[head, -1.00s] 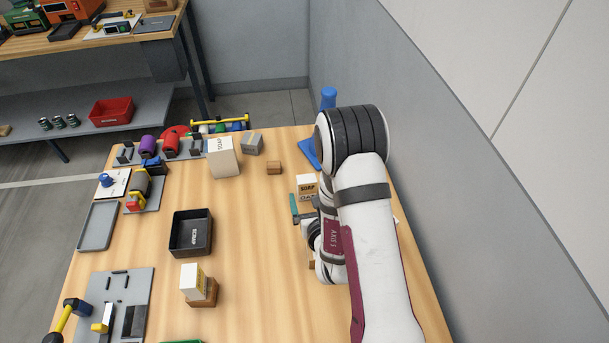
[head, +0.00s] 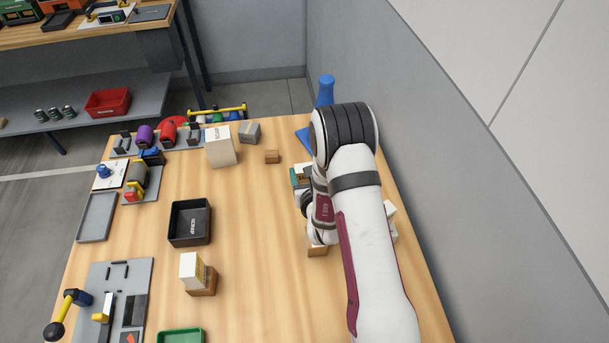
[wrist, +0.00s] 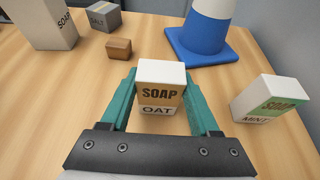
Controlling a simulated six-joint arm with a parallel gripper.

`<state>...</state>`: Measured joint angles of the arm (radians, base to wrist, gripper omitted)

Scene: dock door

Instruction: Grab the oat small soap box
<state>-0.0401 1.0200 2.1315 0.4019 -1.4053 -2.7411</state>
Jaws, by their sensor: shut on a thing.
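The oat small soap box (wrist: 160,88) is a small box with a white top and a tan label reading SOAP and OAT. In the wrist view it stands between the two teal fingers of my gripper (wrist: 163,92), which is shut on it. In the head view my gripper (head: 298,180) is at the right side of the table, and my arm hides most of the box.
A mint soap box (wrist: 268,100) stands to the right of the gripper. A blue and white cone (wrist: 205,30) and a small brown block (wrist: 118,49) are beyond it. A larger soap box (head: 221,147), a grey box (head: 249,133) and a black scrap bin (head: 190,223) are farther left.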

